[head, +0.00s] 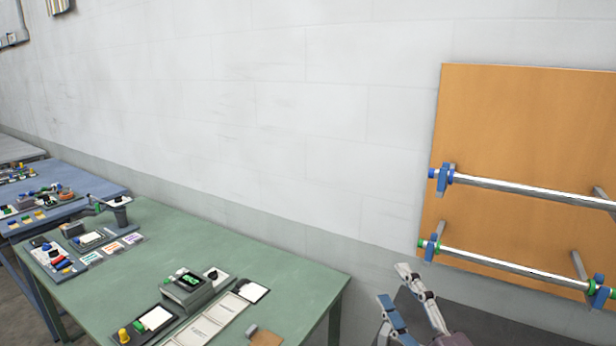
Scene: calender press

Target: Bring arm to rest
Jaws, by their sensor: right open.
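My right gripper (396,287) shows at the bottom of the head view, right of centre. Its two grey fingers are spread apart with nothing between them. It is in front of the wall, between the green table (290,268) and the wooden board (530,120), and touches neither as far as I can see. Most of my right arm is cut off by the lower edge. My left gripper is not in the view.
The board on the wall carries an upper metal rod (530,190) with blue ends and a lower rod (510,264). The green table holds a small device (187,291), cards and trays. A blue table (85,178) with small parts stands farther left.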

